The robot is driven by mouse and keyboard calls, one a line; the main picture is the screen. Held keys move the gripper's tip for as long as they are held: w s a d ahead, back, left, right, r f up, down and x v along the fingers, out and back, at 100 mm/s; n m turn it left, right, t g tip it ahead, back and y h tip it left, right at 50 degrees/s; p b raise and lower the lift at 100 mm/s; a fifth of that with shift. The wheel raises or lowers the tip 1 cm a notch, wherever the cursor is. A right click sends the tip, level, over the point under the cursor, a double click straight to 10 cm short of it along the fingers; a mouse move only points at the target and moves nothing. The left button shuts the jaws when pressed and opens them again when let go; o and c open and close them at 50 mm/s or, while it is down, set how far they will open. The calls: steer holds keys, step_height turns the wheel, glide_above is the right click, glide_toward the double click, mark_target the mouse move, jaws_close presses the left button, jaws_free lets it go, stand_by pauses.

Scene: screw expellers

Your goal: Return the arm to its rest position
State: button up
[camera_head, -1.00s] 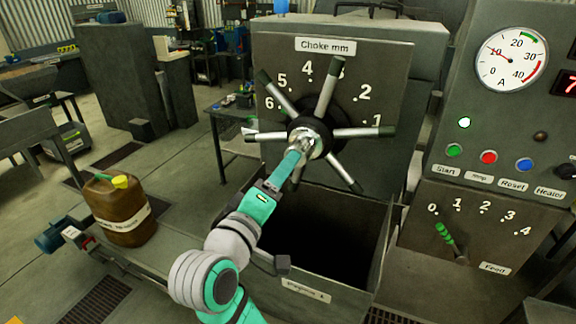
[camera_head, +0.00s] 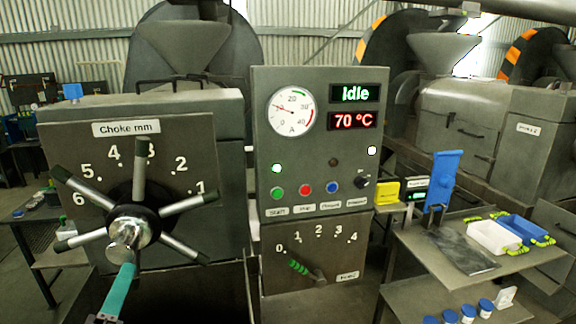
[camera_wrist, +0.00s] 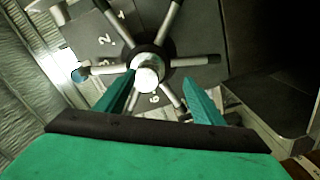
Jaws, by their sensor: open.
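My gripper (camera_wrist: 163,82) is open in the wrist view, with its two teal fingers apart and nothing held between them. Beyond the fingertips is the bright metal hub (camera_wrist: 148,74) of the choke handwheel. In the head view a teal finger (camera_head: 122,284) shows at the lower left, its tip just below the hub of the choke handwheel (camera_head: 131,232). I cannot tell whether it touches the hub. The rest of my arm is mostly below the frame.
The wheel's dark-tipped spokes stick out around the gripper, in front of the choke panel (camera_head: 105,130). A control panel (camera_head: 318,150) reads Idle and 70 °C. A feed lever (camera_head: 301,268) sits below it.

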steer(key=w+d+f+m, duration=0.1)
steer(key=d+f, duration=0.1)
steer(key=f, duration=0.3)
steer(key=d+f+m+g, duration=0.1)
steer(key=d+f, duration=0.1)
steer(key=f, duration=0.4)
steer(key=w+d+f+m, duration=0.1)
steer(key=d+f, duration=0.2)
steer(key=f, duration=0.2)
steer(key=s+d+f+m+h, duration=0.1)
steer(key=s+d+f+m, duration=0.35)
steer(key=d+f, duration=0.6)
steer(key=s+d+f+m+h, duration=0.2)
steer(key=s+d+f+m, duration=0.2)
steer(key=s+d, duration=0.4)
steer(key=s+d+f+m+h, duration=0.2)
steer(key=s+d+f+m, duration=0.2)
steer(key=s+d, duration=0.4)
steer(key=s, duration=0.7)
steer(key=shift+f+h, duration=0.15)
steer(key=shift+h, duration=0.25)
